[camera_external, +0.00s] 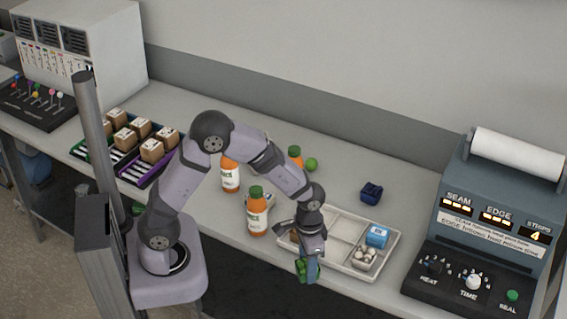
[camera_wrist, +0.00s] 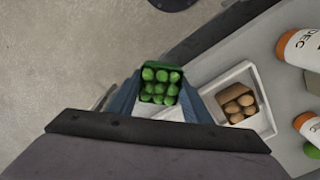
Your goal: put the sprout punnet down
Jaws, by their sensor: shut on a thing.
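The sprout punnet (camera_external: 307,272) is a small green container filled with round green sprouts. My gripper (camera_external: 309,258) is shut on it and holds it in the air near the table's front edge, in front of the tray. In the wrist view the punnet (camera_wrist: 160,88) sits between the two blue-grey fingers, with floor behind it. A white divided tray (camera_external: 395,246) lies on the table behind my gripper. It holds a blue carton (camera_external: 377,236) and a punnet of pale round items (camera_external: 363,259) on its right side. In the wrist view a brown egg-like punnet (camera_wrist: 237,103) sits in one compartment.
Orange bottles with green caps (camera_external: 257,213) stand left of the tray. A green ball (camera_external: 311,164) and a dark blue object (camera_external: 371,192) lie behind it. A sealing machine (camera_external: 490,225) stands at right, crates of brown boxes (camera_external: 152,150) at left. Table behind the tray is mostly clear.

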